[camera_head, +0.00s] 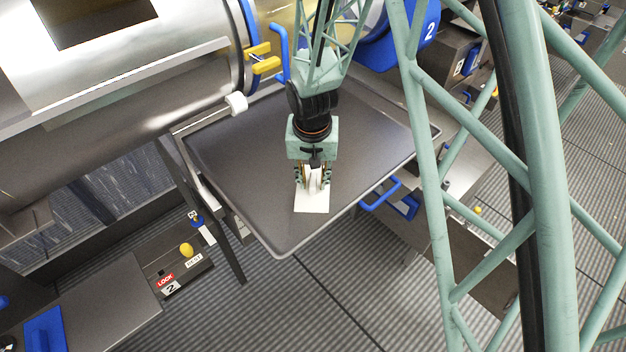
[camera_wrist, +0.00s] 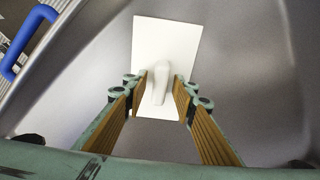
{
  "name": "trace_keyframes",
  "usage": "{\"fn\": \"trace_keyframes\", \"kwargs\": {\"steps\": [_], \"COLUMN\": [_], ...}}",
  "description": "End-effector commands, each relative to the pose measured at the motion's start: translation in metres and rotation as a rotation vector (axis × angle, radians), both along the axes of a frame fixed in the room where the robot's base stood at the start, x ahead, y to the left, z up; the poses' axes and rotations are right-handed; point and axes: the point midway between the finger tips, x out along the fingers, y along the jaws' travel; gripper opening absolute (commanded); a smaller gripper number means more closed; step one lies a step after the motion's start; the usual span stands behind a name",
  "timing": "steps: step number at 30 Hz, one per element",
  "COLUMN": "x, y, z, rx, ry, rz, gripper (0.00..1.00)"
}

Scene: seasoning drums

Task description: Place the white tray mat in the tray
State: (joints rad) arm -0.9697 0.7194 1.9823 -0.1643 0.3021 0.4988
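The white tray mat (camera_head: 311,203) is a small flat rectangle with a raised white handle. In the head view it is over the front part of the grey metal tray (camera_head: 240,160), inside the rim. In the wrist view the mat (camera_wrist: 165,35) appears over the tray's bare surface (camera_wrist: 235,70). I cannot tell whether it rests flat on it. My gripper (camera_head: 313,184) points down over the mat. In the wrist view its fingers (camera_wrist: 161,92) stand on both sides of the handle (camera_wrist: 160,83), with narrow gaps showing. My gripper hides part of the mat in the head view.
A large metal drum (camera_head: 130,95) with a blue rim and yellow latches (camera_head: 262,57) is behind and left of the tray. A blue handle (camera_head: 380,194) is at the tray's right front edge. The tray is otherwise bare.

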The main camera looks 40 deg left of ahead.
Motion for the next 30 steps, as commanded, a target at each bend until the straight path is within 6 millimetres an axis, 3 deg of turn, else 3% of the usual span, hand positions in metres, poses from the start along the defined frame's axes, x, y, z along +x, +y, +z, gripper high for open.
{"fn": "trace_keyframes", "kwargs": {"steps": [17, 30], "x": [0.000, -0.005], "y": [0.000, -0.003], "z": [0.005, 0.044], "rx": [0.000, 0.002], "ry": [0.000, 0.000], "rz": [0.000, -0.001], "gripper": [0.26, 0.26]}}
